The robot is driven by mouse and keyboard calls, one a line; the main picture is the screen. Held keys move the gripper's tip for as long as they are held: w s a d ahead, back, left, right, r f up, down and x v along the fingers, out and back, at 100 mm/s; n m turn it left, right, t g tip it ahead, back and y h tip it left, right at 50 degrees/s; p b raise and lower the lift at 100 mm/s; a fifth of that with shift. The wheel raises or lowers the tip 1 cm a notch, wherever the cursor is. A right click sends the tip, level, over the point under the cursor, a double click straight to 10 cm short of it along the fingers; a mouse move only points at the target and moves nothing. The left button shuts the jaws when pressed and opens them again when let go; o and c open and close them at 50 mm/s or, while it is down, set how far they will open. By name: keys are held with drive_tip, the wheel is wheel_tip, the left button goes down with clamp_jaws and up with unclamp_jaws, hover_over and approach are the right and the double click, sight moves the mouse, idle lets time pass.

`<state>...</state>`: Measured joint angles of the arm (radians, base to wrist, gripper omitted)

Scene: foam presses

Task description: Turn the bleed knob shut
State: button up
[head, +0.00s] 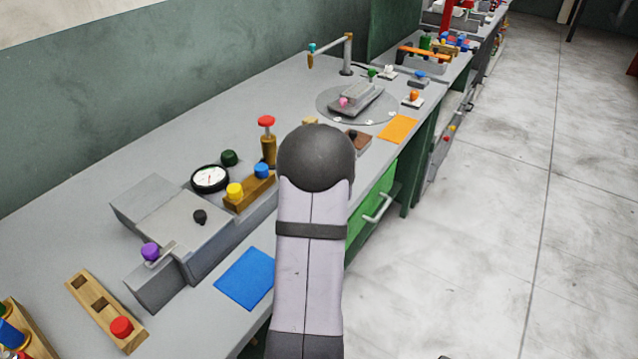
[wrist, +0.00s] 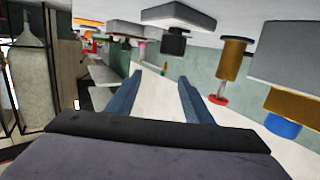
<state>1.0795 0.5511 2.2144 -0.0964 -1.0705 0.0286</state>
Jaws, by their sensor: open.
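No label shows which knob is the bleed knob. A brass block (head: 250,192) beside the grey press (head: 185,225) bears a yellow knob (head: 235,190) and a blue knob (head: 261,170). Behind them a red knob (head: 266,121) tops a brass post (head: 268,150). A purple knob (head: 150,251) is on the press's near side. My gripper (wrist: 160,92) is open and empty in the wrist view; my arm hides it in the head view. In the upside-down wrist view, the red knob (wrist: 218,100) and blue knob (wrist: 283,127) lie right of the fingers, apart from them.
A round gauge (head: 210,178) and a dark green knob (head: 229,157) stand behind the press. A blue mat (head: 245,278) lies in front. A wooden rack (head: 85,300) is at the near left. A grey turntable (head: 335,112) stands farther along the bench.

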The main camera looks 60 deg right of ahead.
drive_tip(key=shift+s+d+f+n+t+b, duration=0.45)
drive_tip(key=shift+n+t+b, duration=0.15)
drive_tip(key=shift+t+b, duration=0.25)
drive_tip(key=shift+s+f+n+t+y+b, duration=0.2)
drive_tip(key=shift+n+t+y+b, duration=0.2)
drive_tip(key=shift+n+t+b, duration=0.3)
drive_tip(key=s+a+f+n+t+y+b, duration=0.1)
drive_tip(key=t+y+b, duration=0.1)
drive_tip(key=s+a+f+n+t+y+b, duration=0.1)
drive_tip(key=f+n+t+y+b, duration=0.1)
drive_tip(key=b, duration=0.1)
drive_tip(key=shift+s+a+f, duration=0.15)
drive_tip(key=shift+s+a, duration=0.05)
drive_tip(key=shift+s, duration=0.15)
drive_tip(key=shift+s+a+f+y, duration=0.3)
drive_tip(key=shift+f+y, duration=0.15)
drive_tip(key=shift+y, duration=0.05)
drive_tip(key=shift+x, duration=3.75)
drive_tip(key=shift+c, duration=0.5)
drive_tip(key=shift+a, duration=0.1)
drive_tip(key=c, duration=1)
